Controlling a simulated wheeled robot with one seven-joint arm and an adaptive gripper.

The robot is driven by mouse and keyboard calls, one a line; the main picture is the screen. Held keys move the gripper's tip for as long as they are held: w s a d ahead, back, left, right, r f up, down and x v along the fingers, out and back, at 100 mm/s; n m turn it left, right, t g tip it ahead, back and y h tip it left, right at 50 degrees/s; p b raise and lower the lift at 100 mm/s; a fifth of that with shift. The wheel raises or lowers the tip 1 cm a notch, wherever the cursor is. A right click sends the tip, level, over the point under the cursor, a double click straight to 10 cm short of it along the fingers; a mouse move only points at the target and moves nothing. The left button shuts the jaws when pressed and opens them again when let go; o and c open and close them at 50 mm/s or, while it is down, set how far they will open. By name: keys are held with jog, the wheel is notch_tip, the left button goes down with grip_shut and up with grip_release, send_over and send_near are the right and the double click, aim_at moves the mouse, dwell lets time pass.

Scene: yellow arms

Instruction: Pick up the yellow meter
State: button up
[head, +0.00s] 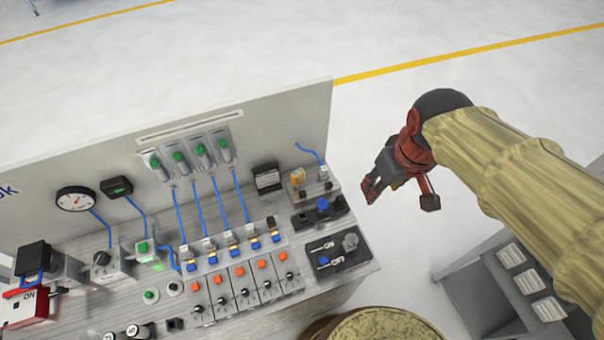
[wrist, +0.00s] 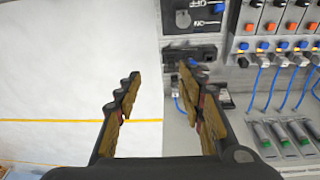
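The yellow meter (head: 298,177) appears in the head view as a small yellow piece on a grey mount at the right end of the panel bench. My gripper (head: 374,188) is to the right of it, past the bench's right edge, and apart from it. In the wrist view my gripper (wrist: 158,92) is open, with nothing between its fingers. The right finger covers part of the bench edge there, and I cannot make out the yellow meter in that view.
The bench (head: 318,292) carries rows of switches, blue cables and a black blue-knobbed unit (head: 320,212) near the meter. An upright back panel (head: 290,125) stands behind. A grey cabinet (head: 470,290) stands at lower right. Open floor (head: 400,245) lies between.

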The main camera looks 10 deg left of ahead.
jog(key=w+a+f+n+g+p, duration=0.2)
jog(key=w+a+f+n, duration=0.45)
jog(key=a, duration=0.35)
jog(key=n+p, duration=0.1)
jog(key=n, duration=1.3)
send_over(298, 172)
jog(key=shift+g+h, duration=0.3)
jog(key=f, duration=0.7)
jog(key=shift+s+a+f, duration=0.1)
jog(key=shift+s, duration=0.3)
jog(key=shift+w+a+f+n, duration=0.2)
jog(key=shift+w+a+n, duration=0.15)
jog(key=shift+n, duration=0.5)
jog(key=shift+f, duration=1.35)
jog(key=f, duration=0.3)
jog(key=f+b, duration=0.1)
jog(key=f, duration=0.1)
jog(key=shift+d, duration=0.35)
jog(key=shift+c, duration=1)
jog(key=c, duration=0.7)
